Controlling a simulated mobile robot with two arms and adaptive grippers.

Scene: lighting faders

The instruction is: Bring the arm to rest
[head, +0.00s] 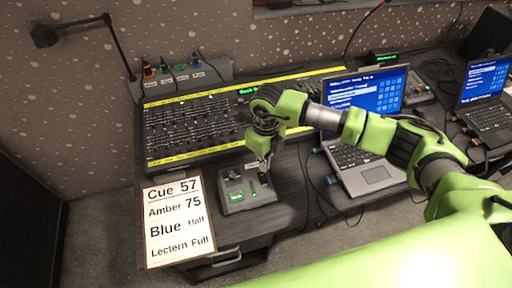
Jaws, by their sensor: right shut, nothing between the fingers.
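My right gripper (264,165) comes in from the right on its green arm. It is shut with its fingertips pointing down, over a small grey control box (236,194). The box has a knob, a green-lit patch and a small slider with a green strip. I cannot tell whether the fingertips touch the box. My left gripper is not in view.
A large fader console (190,128) with yellow strips stands behind the box. A cue sheet (179,221) lies at the desk's front left. An open laptop (362,172) stands to the right, with another laptop (489,122) farther right. Cables run between them.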

